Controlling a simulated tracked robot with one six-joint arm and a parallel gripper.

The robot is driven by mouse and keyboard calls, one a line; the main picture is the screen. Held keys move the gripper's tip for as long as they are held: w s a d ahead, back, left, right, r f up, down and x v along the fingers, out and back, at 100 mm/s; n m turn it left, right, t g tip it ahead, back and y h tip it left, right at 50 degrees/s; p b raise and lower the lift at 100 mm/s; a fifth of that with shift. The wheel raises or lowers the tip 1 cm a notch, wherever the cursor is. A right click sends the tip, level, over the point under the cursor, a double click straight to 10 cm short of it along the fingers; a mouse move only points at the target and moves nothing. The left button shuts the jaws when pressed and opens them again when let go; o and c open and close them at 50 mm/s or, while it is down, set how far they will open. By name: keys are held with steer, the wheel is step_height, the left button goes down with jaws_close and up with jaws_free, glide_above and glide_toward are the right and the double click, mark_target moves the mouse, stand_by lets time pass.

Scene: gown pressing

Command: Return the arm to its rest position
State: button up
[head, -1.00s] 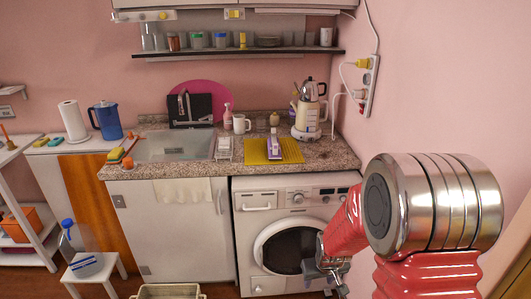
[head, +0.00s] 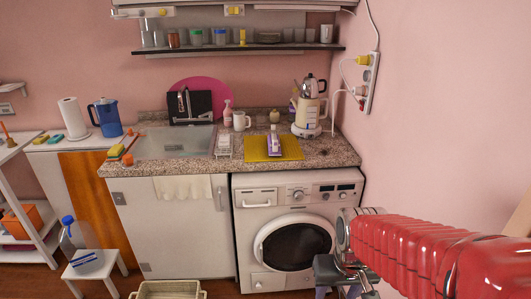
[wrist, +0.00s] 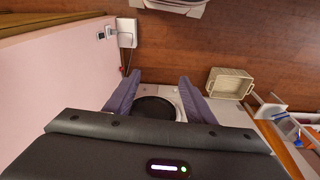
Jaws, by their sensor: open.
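My gripper (head: 335,290) is at the lower right of the head view, in front of the washing machine (head: 262,197). Its fingers point down and their tips are partly cut off by the frame edge. My red arm reaches in from the right edge. In the wrist view my gripper (wrist: 158,77) shows two purple-grey fingers spread wide apart with nothing held between them. The machine's round dark door (wrist: 155,108) shows behind the gap.
A counter (head: 335,155) with sink, yellow mat (head: 258,155) and kettle (head: 308,115) runs along the back wall. A beige basket (head: 168,290) is on the floor, also in the wrist view (wrist: 230,83). A white stool (head: 95,265) stands left. Wooden floor (wrist: 190,50) is open.

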steer(key=s+r+t, duration=0.4)
steer(key=s+r, duration=0.3)
steer(key=r, duration=0.5)
steer(key=shift+a+r, duration=0.2)
steer(key=shift+a, duration=0.05)
steer(key=shift+c, duration=0.5)
stand_by(1.0)
